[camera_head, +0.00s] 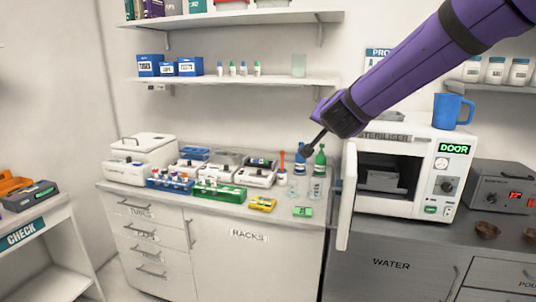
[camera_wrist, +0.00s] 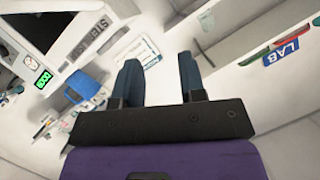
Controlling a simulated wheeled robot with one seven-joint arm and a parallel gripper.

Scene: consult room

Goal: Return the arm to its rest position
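My purple arm (camera_head: 420,65) reaches in from the top right in the head view. My gripper (camera_head: 308,150) is at its lower left end, in front of the wall and just left of the white steriliser (camera_head: 399,206). In the wrist view my gripper (camera_wrist: 160,75) shows two dark fingers standing apart. Nothing is between them, so it is open and empty. The steriliser's door (camera_head: 347,195) is swung open and its inside shows. The fingertips are small in the head view, and their distance from the bottles behind cannot be told.
A counter (camera_head: 120,190) holds tube racks, white devices and a green bottle (camera_head: 320,160). A blue mug (camera_head: 452,110) stands on the steriliser. Shelves (camera_head: 240,80) line the wall. A grey device (camera_head: 502,190) stands right. A side table (camera_head: 60,222) is at left.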

